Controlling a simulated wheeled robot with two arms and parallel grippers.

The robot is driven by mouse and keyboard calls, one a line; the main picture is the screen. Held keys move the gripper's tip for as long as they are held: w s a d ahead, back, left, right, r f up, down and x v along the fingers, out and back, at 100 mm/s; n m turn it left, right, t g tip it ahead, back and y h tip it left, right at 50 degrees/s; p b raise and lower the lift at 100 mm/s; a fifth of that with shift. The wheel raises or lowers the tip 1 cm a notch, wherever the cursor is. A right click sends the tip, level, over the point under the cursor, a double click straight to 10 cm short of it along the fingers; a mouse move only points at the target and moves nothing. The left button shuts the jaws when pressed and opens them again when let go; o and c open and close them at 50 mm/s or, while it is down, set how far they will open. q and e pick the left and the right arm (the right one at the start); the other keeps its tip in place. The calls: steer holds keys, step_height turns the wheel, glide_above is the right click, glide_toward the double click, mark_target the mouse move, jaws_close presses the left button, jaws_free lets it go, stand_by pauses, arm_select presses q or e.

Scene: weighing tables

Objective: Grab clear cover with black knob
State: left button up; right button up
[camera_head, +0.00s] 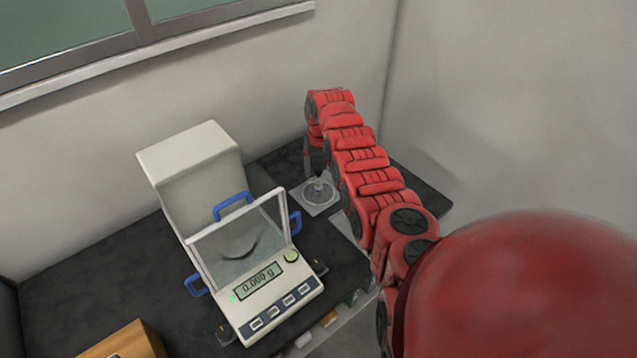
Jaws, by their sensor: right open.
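My right gripper (315,168) hangs from the red arm just behind and above the cover. It is open; its fingers are small and partly hidden by the arm, and I cannot tell whether they touch the knob. My left gripper is not in view.
A white balance (277,325) with blue handles and a glass front reads 0.000 g. It stands on the black table (90,270), left of the cover. A wooden box (125,342) is at the lower left. Walls close off the back and right.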

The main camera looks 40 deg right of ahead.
jaws_close()
stand_by(1.3)
